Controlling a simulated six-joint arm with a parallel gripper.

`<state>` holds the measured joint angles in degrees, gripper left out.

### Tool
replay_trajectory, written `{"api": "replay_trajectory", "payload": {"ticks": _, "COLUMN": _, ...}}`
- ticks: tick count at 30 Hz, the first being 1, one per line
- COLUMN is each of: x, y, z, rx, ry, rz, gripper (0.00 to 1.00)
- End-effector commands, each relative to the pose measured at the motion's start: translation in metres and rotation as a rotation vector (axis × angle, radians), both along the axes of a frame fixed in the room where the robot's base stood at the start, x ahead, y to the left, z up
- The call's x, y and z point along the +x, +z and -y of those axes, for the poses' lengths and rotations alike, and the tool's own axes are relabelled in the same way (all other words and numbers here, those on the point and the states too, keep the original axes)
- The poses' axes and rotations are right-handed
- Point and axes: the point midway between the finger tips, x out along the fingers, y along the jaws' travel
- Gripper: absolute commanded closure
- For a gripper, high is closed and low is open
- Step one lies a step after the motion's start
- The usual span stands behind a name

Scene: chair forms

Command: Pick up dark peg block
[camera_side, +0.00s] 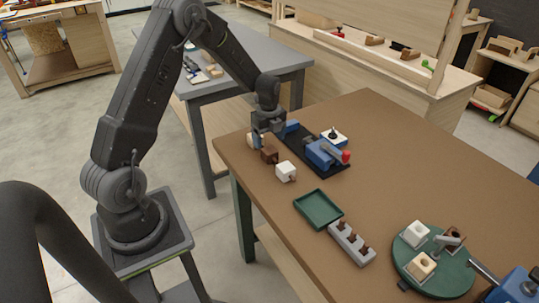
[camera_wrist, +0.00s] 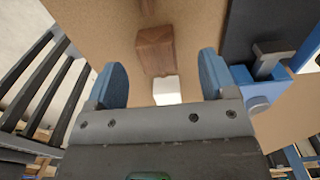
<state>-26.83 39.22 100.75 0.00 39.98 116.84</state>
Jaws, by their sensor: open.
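The dark peg block (camera_side: 269,155) is a small brown wooden block on the brown table near its left edge. In the wrist view the dark block (camera_wrist: 155,52) lies between the lines of the two blue fingers, with a peg-like piece at its top end. My gripper (camera_side: 262,141) is low over the table beside the block in the side view. In the wrist view my gripper (camera_wrist: 162,64) is open, with a gap between each finger and the block. I cannot tell how far above the block the fingertips are.
A white block (camera_side: 286,172) sits close in front of the dark one. A blue clamp (camera_side: 322,153) with a red handle end stands to the right on a black plate. A green tray (camera_side: 317,208), a grey peg rack (camera_side: 351,243) and a green turntable (camera_side: 450,280) stand nearer the camera.

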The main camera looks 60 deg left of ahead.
Motion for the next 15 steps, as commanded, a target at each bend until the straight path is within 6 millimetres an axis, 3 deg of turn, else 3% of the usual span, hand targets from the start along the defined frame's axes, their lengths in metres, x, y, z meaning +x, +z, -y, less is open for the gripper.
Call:
{"api": "replay_trajectory", "payload": {"ticks": 9, "x": -0.006, "y": -0.043, "z": 0.004, "rx": -0.002, "ry": 0.0, "rz": -0.003, "gripper": 0.22}}
{"api": "replay_trajectory", "payload": {"ticks": 15, "x": -0.005, "y": -0.05, "z": 0.003, "rx": 0.0, "ry": 0.0, "rz": -0.001, "gripper": 0.22}}
